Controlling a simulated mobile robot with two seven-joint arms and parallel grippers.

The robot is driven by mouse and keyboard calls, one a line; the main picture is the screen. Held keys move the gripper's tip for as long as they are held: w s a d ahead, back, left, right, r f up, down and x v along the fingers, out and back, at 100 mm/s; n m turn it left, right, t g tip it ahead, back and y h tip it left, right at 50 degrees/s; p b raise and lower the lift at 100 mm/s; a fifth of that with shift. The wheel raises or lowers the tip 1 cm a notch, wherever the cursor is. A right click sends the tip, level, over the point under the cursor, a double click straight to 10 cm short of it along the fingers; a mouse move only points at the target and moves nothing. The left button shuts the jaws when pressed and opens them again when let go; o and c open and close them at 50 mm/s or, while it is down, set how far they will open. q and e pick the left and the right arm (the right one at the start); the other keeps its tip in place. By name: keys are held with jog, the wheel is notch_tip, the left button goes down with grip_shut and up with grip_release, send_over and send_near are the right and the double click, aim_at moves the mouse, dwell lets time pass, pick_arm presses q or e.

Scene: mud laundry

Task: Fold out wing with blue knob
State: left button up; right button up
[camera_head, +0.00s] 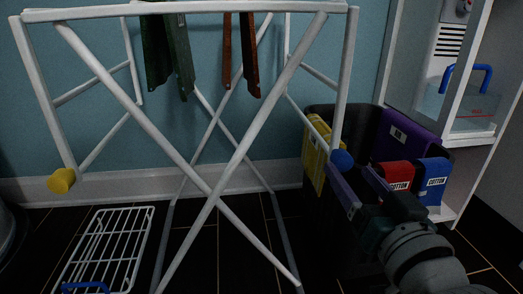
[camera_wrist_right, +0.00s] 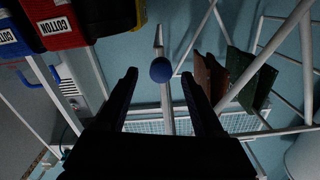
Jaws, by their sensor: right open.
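The white drying rack (camera_head: 190,12) stands with crossed legs on the dark floor. Its right wing (camera_head: 346,85) hangs down from the top corner and ends in the blue knob (camera_head: 342,160). My right gripper (camera_head: 357,186) is open just below and right of the knob, its fingers pointing toward it. In the wrist view the blue knob (camera_wrist_right: 161,70) shows between the spread fingertips (camera_wrist_right: 158,77), with no clear contact. The left wing (camera_head: 42,95) also hangs down and ends in a yellow knob (camera_head: 62,180). My left gripper is not in view.
A white shelf (camera_head: 470,140) is at right. Green (camera_head: 167,55) and brown (camera_head: 249,55) cloths hang on the rack. A wire grid (camera_head: 105,245) lies lower left.

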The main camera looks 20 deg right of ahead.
aim_at(345, 166)
jog(key=b+x, duration=0.2)
jog(key=x, duration=0.2)
jog(key=shift+w+f, duration=0.15)
jog(key=shift+w, duration=0.35)
jog(key=shift+c, duration=0.3)
grip_shut()
dwell(0.6)
